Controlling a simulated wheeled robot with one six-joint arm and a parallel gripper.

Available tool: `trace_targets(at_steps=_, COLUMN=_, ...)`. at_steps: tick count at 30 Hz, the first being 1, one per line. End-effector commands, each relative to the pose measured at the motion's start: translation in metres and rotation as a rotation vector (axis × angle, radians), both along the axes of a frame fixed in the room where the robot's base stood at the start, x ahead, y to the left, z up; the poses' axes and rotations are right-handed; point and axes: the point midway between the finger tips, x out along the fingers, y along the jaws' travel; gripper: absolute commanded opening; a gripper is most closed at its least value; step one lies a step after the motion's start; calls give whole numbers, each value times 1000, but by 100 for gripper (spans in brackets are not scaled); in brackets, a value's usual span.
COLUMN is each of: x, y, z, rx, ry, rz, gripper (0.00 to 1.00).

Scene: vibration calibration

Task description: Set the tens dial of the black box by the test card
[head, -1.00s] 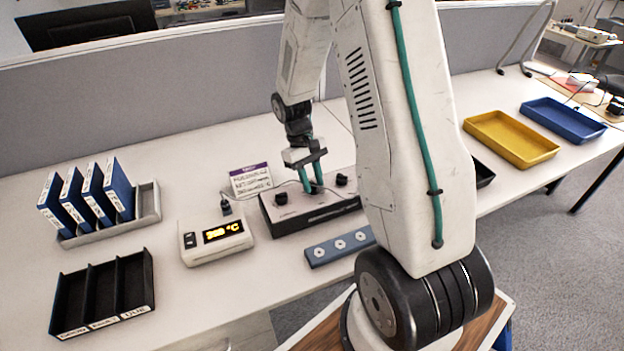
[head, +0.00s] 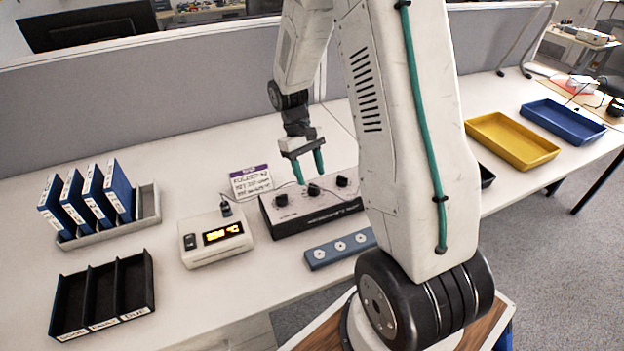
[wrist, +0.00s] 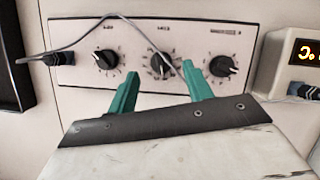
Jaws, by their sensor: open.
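The black box (head: 290,227) stands on the bench with a light top panel and three black dials in a row. In the wrist view its panel (wrist: 195,75) shows a left dial (wrist: 106,60), a middle dial (wrist: 160,66) and a right dial (wrist: 223,66). My gripper (head: 309,167) is open and empty above the box. In the wrist view its green fingertips (wrist: 158,75) lie on either side of the middle dial, apart from it. The test card (head: 251,182), white with a purple top, stands behind the box; its writing is too small to read surely.
A white meter (head: 205,255) with an orange display stands left of the box, its thin cable crossing the panel. A blue-grey strip with several round sockets (head: 318,256) lies in front. Yellow (head: 538,152) and blue trays (head: 590,131) are at the right, blue binders (head: 119,186) at the left.

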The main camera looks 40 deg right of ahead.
Motion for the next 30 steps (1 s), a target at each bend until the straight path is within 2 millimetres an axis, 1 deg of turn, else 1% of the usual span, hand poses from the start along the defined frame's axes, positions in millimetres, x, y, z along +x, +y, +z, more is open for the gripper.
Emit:
trace_targets(at_steps=1, x=5, y=0, z=10, rx=-1, ry=-4, rz=0, gripper=51)
trace_targets(at_steps=3, x=9, y=0, z=20, rx=-1, ry=-3, rz=0, gripper=51)
trace_targets(at_steps=6, x=14, y=-1, z=32, rx=-1, ry=-3, rz=-1, gripper=51)
trace_targets(at_steps=9, x=16, y=-1, z=39, rx=0, ry=0, rz=-1, gripper=51)
trace_targets(at_steps=13, x=17, y=0, z=42, rx=1, ry=0, rz=-1, gripper=51)
trace_targets(at_steps=28, x=17, y=0, z=41, rx=-2, ry=2, rz=-8, gripper=51)
trace_targets(at_steps=29, x=15, y=0, z=42, rx=-4, ry=8, rz=-20, gripper=51)
trace_targets(at_steps=30, x=9, y=3, z=39, rx=-1, ry=25, rz=-34, gripper=51)
